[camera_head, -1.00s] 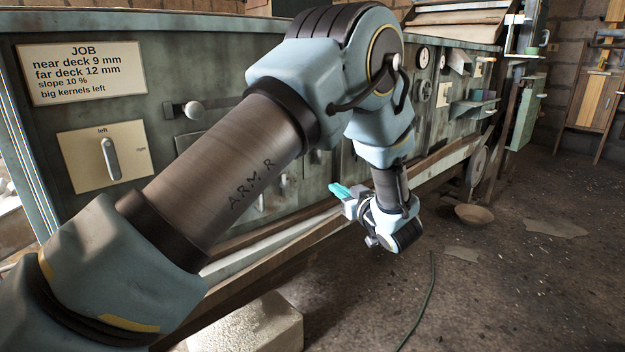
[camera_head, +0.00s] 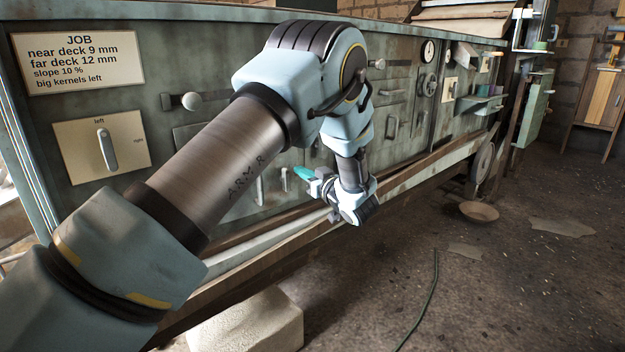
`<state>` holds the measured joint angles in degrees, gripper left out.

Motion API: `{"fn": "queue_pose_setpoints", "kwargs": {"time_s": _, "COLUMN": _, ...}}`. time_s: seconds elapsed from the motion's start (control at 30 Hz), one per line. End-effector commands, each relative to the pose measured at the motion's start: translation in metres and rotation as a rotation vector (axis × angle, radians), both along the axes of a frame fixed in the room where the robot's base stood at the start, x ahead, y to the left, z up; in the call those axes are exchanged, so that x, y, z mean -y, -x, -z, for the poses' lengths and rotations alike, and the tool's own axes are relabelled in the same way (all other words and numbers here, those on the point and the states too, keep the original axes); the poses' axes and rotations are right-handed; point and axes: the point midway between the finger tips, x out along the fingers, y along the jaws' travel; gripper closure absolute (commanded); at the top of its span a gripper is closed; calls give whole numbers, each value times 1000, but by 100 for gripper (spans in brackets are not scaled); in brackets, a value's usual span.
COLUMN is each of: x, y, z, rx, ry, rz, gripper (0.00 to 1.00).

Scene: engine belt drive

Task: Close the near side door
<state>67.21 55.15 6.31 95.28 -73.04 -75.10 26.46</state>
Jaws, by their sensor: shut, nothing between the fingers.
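The long grey-green machine (camera_head: 215,60) runs from the left front to the right back. Its side carries panels with handles; a pale upright handle (camera_head: 260,190) shows low behind my arm, and another handle (camera_head: 392,126) shows right of my arm. I cannot tell for sure which panel is the near side door, and my arm hides much of that side. My gripper (camera_head: 303,173) has teal fingertips pointing left, close in front of the machine's lower side. It is shut and empty. Whether it touches the machine cannot be told.
A job sign (camera_head: 78,60), a left-right lever (camera_head: 106,150) and a round knob (camera_head: 191,101) are on the near part. A rail (camera_head: 420,172) runs along the bottom.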

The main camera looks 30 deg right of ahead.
Motion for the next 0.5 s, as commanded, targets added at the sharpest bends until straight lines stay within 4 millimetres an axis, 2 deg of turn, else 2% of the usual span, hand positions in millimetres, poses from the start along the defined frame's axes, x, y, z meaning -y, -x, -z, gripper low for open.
{"fn": "queue_pose_setpoints", "kwargs": {"time_s": 0.17, "x": -1, "y": -11, "z": 0, "rx": 0, "ry": -1, "rz": 0, "gripper": 100}}
{"fn": "queue_pose_setpoints", "kwargs": {"time_s": 0.5, "x": -1, "y": -13, "z": 0, "rx": 0, "ry": -1, "rz": 0, "gripper": 100}}
